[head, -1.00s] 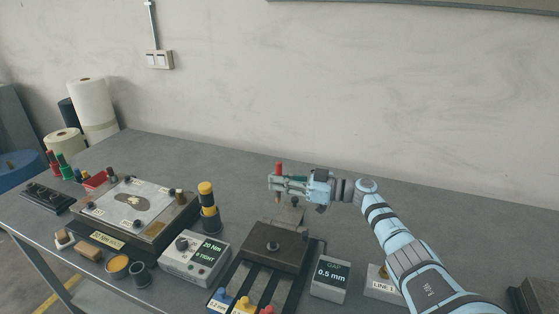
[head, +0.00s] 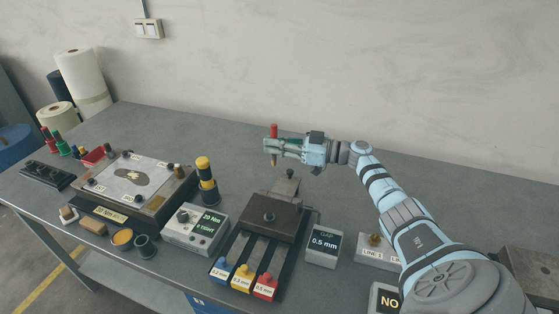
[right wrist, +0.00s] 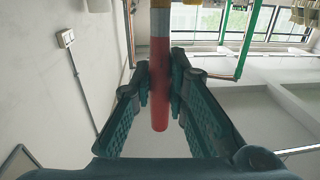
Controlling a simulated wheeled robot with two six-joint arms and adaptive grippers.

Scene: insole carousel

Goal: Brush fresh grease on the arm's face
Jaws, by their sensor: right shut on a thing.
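My right gripper (head: 273,147) is shut on a slim brush with a red handle (head: 274,131). The brush stands upright in the fingers, red end up, its lower tip above the table's back part. In the right wrist view the red-and-pale handle (right wrist: 160,85) sits between the two dark teal fingers. A small round tin with an orange-yellow filling (head: 122,237), looking like grease, stands at the front left. A dark metal block (head: 285,213) with a knob and a small upright piece behind it is below the gripper. I cannot tell which surface is the arm's face. My left gripper is not in view.
A plate fixture (head: 165,205) is at left. A torque box (head: 185,238), a yellow-black post (head: 206,185), colored gauge tabs (head: 242,277) and a gap display (head: 323,246) crowd the front. The back of the table is clear.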

